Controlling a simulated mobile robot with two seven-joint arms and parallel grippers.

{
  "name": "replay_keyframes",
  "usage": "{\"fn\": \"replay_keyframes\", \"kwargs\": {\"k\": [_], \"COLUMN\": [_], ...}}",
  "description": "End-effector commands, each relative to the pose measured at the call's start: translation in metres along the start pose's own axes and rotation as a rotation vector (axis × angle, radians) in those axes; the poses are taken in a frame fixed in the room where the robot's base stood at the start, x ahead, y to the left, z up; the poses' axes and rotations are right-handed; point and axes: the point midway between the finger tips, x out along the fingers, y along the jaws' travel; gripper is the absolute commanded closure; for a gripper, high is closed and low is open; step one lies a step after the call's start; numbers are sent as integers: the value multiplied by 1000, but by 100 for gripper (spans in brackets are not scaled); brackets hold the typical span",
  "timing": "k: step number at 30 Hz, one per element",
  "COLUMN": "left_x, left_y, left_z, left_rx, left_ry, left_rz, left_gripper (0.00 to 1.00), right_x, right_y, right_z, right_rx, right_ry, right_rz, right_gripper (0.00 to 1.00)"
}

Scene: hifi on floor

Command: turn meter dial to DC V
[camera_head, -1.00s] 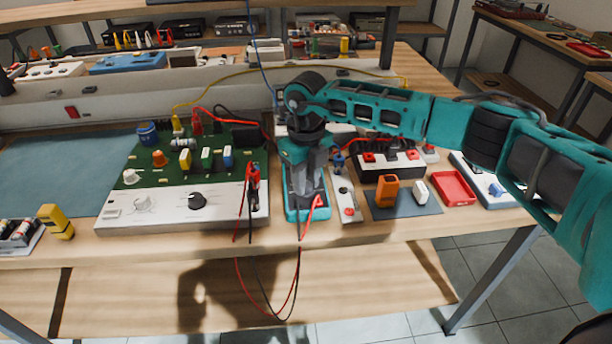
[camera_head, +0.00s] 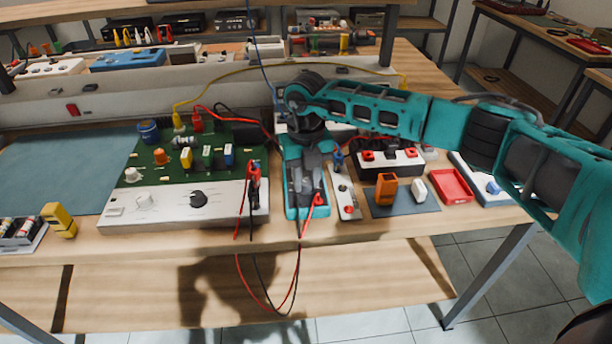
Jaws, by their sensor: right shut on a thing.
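The meter (camera_head: 292,212) is a teal-edged handheld case lying on the workbench, right of the green circuit board. A red and a black lead run from its front end. My right gripper (camera_head: 304,200) points down over the meter and is shut on its dial. The gripper hides the dial, its markings and most of the meter's face, so the dial's setting cannot be read. My left gripper is not in view.
The green circuit board (camera_head: 168,172) with a white knob panel (camera_head: 236,208) stands close on the left. A white strip with a red button (camera_head: 348,209), an orange block (camera_head: 386,189) and a red tray (camera_head: 451,186) lie to the right. Leads hang over the bench's front edge.

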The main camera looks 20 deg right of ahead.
Motion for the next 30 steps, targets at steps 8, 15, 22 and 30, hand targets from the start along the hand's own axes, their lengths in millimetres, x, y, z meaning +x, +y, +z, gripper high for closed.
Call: {"fn": "replay_keyframes", "kwargs": {"k": [8,15,22,30], "left_x": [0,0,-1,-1], "left_y": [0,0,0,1], "left_z": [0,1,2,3], "left_rx": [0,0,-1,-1], "left_ry": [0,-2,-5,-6], "left_rz": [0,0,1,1], "left_gripper": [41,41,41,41], "right_x": [-1,0,-4,-50], "right_y": [0,0,0,0], "right_z": [1,0,0,1], "right_rx": [-1,-2,-2,-2], "right_ry": [-2,-1,-2,-6], "right_rz": [1,0,0,2], "right_gripper": [62,46,46,46]}}
